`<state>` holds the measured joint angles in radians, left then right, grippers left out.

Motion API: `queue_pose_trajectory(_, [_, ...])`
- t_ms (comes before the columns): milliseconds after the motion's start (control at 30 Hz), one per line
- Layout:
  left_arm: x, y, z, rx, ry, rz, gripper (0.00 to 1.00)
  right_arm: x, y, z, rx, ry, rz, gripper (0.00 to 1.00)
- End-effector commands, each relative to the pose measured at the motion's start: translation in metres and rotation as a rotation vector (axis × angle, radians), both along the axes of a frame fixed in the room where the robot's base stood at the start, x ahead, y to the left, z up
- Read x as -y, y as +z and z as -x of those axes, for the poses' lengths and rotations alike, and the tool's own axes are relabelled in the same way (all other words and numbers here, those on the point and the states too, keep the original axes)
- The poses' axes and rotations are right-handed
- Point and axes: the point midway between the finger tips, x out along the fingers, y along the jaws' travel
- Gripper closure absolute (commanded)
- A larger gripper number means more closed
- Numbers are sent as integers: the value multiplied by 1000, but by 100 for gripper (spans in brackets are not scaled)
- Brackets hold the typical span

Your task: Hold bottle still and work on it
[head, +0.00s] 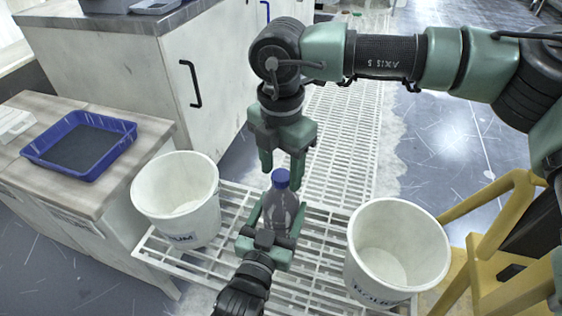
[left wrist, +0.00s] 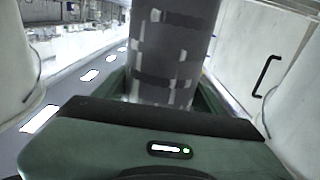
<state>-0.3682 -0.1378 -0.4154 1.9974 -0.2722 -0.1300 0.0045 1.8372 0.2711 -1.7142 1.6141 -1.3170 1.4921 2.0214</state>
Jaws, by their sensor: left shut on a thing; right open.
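A clear bottle (head: 279,211) with a blue cap (head: 280,178) stands upright over the white slatted grating in the head view. My left gripper (head: 268,222) comes from below and is shut on the bottle's body. In the left wrist view the bottle (left wrist: 172,50) rises grey and banded between the green fingers; its cap is out of that view. My right gripper (head: 282,165) points down from above, open, with its fingertips just above or around the blue cap. I cannot tell if they touch it. The bottle's base is hidden by my left gripper.
A white bucket (head: 177,200) stands left of the bottle and another (head: 397,250) stands right. A blue tray (head: 80,144) lies on the left bench (head: 150,140). A white cabinet (head: 215,75) is behind. A yellow frame (head: 490,240) stands at the right.

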Motion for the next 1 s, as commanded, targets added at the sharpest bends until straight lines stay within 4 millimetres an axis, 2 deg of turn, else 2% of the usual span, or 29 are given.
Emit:
queue_pose_trajectory(100, [0, 0, 0, 0, 0, 0, 100, 0, 0, 0, 0, 0, 0, 48])
queue_pose_trajectory(133, [0, 0, 0, 0, 0, 0, 100, 0, 0, 0, 0, 0, 0, 53])
queue_pose_trajectory(300, [0, 0, 0, 0, 0, 0, 100, 0, 0, 0, 0, 0, 0, 100])
queue_pose_trajectory(667, [0, 0, 0, 0, 0, 0, 100, 0, 0, 0, 0, 37, -1, 100])
queue_pose_trajectory(767, [0, 0, 0, 0, 0, 0, 100, -1, 0, 0, -2, 164, -3, 100])
queue_pose_trajectory(1000, [0, 0, 0, 0, 0, 0, 100, 0, 0, 0, -2, 689, -3, 100])
